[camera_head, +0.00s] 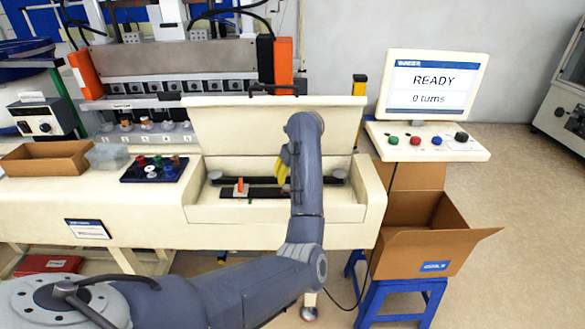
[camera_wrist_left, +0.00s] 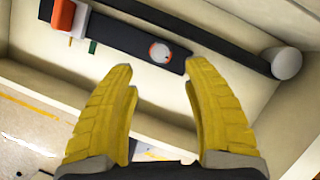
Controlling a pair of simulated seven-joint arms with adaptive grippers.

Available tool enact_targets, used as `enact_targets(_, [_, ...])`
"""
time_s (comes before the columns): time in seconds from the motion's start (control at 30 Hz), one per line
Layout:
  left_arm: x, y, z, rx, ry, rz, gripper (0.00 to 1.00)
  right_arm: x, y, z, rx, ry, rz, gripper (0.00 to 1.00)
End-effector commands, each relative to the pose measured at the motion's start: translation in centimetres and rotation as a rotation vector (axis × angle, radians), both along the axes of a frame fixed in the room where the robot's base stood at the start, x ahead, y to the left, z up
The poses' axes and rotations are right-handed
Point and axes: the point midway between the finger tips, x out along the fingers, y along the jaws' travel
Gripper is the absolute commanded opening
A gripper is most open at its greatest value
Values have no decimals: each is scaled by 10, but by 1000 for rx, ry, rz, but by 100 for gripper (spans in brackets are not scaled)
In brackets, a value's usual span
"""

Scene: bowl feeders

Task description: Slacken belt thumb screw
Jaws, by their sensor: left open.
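In the left wrist view a round silver thumb screw (camera_wrist_left: 160,52) with an orange-red ring sits on a dark flat bar (camera_wrist_left: 125,36). An orange block (camera_wrist_left: 64,15) is at the bar's left end; it also shows in the head view (camera_head: 241,188). A black belt (camera_wrist_left: 215,37) runs beside the bar to a pale roller (camera_wrist_left: 283,62). My left gripper (camera_wrist_left: 161,68) has yellow fingers, open and empty, one on each side of the screw in the picture, apart from it. In the head view the left gripper (camera_head: 282,168) is over the open bay, and my arm hides part of it.
The bay's cream lid (camera_head: 235,125) stands open behind the gripper. The bay walls (camera_head: 365,195) enclose the belt. A screen (camera_head: 432,82) reads READY, 0 turns. A dark tray of colored knobs (camera_head: 153,170) lies left; a cardboard box (camera_head: 425,240) stands right.

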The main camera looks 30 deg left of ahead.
Motion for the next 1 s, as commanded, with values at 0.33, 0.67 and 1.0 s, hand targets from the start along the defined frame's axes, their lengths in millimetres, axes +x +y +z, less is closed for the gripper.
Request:
enact_targets(0.33, [-7, -12, 36, 0, -2, 1, 50, 0, 0, 0, 0, 0, 0, 74])
enact_targets(0.67, [-9, -14, 40, 0, 1, 0, 50, 0, 1, 0, 0, 0, 0, 74])
enact_targets(1.0, [-12, -9, 39, 23, 9, 4, 50, 0, 1, 0, 1, 0, 0, 74])
